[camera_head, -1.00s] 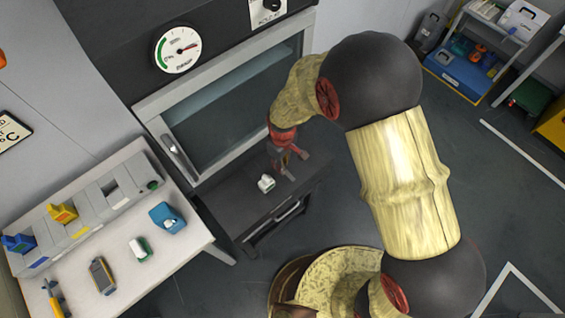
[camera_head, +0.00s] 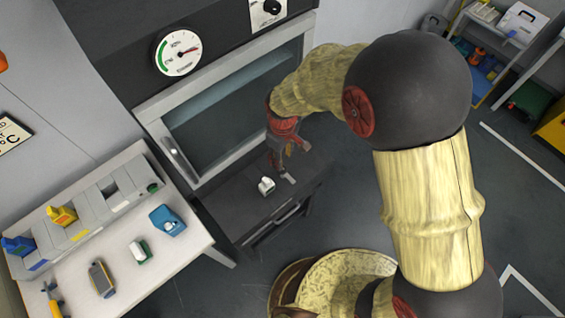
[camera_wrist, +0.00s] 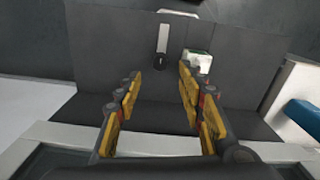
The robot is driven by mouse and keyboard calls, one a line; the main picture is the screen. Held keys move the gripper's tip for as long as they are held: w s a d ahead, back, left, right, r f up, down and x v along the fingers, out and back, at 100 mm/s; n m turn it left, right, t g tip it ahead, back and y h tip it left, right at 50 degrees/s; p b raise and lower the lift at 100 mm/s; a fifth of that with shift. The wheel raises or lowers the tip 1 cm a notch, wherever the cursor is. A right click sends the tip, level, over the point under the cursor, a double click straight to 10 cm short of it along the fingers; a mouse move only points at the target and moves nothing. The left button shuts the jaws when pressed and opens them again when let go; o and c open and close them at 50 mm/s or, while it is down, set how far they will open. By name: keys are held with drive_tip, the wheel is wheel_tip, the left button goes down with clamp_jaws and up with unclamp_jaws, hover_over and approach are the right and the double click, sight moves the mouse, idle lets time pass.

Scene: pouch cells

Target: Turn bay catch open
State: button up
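The bay catch looks to be a short light-grey lever with a dark pivot end (camera_wrist: 162,45) on a dark panel in the wrist view. It lies straight along the picture's vertical. It also shows as a small pale bar in the head view (camera_head: 288,179). My gripper (camera_wrist: 158,82) is open, its two yellow-padded fingers well apart with nothing between them. The catch appears ahead of the fingertips, between their lines, and apart from them. In the head view my gripper (camera_head: 278,160) hangs over the dark bay top, close to the catch; the exact gap is unclear.
A small white part (camera_head: 266,186) sits on the bay top left of the catch. A glazed cabinet door (camera_head: 230,105) stands behind. A white bench (camera_head: 190,250) with a grey rack (camera_head: 100,200) and several small devices is at the left. Floor is free in front.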

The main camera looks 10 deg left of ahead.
drive_tip(key=shift+r, duration=2.55)
